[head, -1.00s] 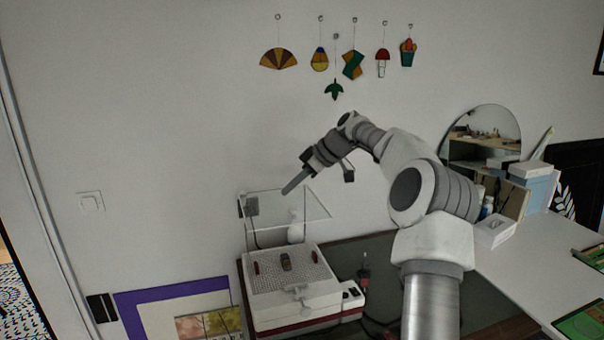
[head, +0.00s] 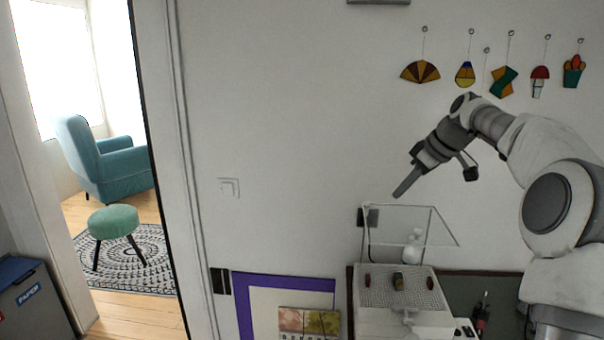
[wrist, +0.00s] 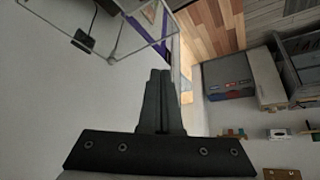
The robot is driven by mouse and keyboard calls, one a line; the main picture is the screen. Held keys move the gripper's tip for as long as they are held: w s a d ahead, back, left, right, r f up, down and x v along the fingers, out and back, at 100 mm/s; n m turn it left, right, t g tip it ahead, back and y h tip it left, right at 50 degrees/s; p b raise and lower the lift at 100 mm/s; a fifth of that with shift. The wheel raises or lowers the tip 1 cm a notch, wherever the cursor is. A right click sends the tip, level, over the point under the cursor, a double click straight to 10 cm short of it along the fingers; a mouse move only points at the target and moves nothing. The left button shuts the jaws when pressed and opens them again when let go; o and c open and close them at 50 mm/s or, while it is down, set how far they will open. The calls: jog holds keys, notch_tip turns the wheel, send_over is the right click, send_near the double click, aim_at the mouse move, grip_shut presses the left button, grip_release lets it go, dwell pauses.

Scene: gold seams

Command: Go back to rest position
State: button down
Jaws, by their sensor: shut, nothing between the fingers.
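My gripper (head: 400,192) is raised in front of the white wall in the head view, its fingers pointing down and to the left. It is above and left of the grinder (head: 385,318), clear of its transparent shield (head: 440,228). In the wrist view my gripper (wrist: 160,75) shows its two dark fingers together, with nothing between them. My arm is bent at the right of the head view.
The grinder stands on a dark work surface (head: 490,290). Stained-glass pieces (head: 503,80) hang on the wall. At left, a doorway opens onto a teal armchair (head: 110,160), a green stool (head: 113,222) and a patterned rug (head: 140,270).

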jog(key=s+a+r+m+h, duration=0.1)
jog(key=s+a+m, duration=0.15)
jog(key=s, duration=0.35)
jog(key=s+a+r+m+t+h, duration=0.1)
jog(key=s+a+r+h, duration=0.1)
jog(key=s+a, duration=0.3)
jog(key=s+a+r+m+h, duration=0.1)
jog(key=s+a, duration=0.2)
jog(key=s, duration=0.5)
jog(key=s+f+m, duration=0.2)
jog(key=s+f, duration=0.3)
jog(key=s, duration=0.4)
jog(key=s+f+m, duration=0.2)
jog(key=s+f, duration=0.3)
jog(key=s, duration=0.5)
jog(key=shift+s+f, duration=0.25)
jog(key=shift+s, duration=0.05)
